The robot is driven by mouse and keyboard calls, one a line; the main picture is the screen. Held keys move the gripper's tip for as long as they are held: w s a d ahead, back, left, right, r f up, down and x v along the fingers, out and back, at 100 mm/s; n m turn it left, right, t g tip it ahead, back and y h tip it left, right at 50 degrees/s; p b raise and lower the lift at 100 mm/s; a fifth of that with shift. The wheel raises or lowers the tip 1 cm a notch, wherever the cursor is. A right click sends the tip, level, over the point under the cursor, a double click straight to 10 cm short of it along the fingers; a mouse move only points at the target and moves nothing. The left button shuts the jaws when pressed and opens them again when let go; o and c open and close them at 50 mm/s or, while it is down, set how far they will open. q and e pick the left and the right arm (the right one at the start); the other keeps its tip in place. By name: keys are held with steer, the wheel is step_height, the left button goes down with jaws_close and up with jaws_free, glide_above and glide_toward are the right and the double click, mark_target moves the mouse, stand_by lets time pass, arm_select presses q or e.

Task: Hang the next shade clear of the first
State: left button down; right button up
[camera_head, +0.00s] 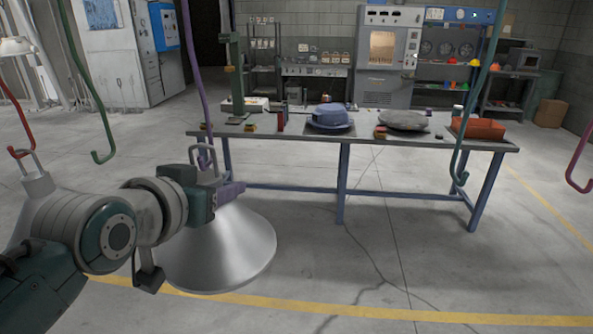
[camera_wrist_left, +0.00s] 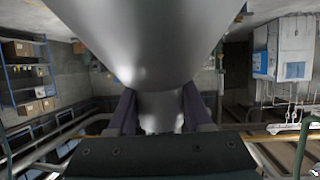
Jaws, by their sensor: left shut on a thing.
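My left gripper (camera_head: 228,193) is shut on the neck of a silver cone shade (camera_head: 235,250) and holds it upright, wide rim down. In the left wrist view the two fingers (camera_wrist_left: 158,112) sit either side of the neck, and the shade (camera_wrist_left: 145,45) fills the upper middle. The purple hook (camera_head: 203,156) is at the shade's top loop (camera_head: 217,156); I cannot tell whether it passes through. Another silver shade (camera_head: 38,186) is at the left with its loop at the red hook (camera_head: 18,151). My left arm hides most of its lower part. My right gripper is out of view.
A green hook (camera_head: 103,157) hangs between the red and purple ones. A teal hook (camera_head: 458,176) and a magenta hook (camera_head: 577,184) hang to the right. A workbench (camera_head: 365,142) with a blue hood-like thing (camera_head: 331,116) stands behind. The floor in front is clear.

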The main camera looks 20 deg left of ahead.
arm_select(q)
steer(key=shift+w+a, duration=0.1)
steer(key=shift+w, duration=0.35)
steer(key=shift+r, duration=0.1)
steer(key=shift+f+b, duration=1.05)
steer(key=shift+f, duration=0.3)
steer(key=shift+c, duration=1.2)
jaws_free()
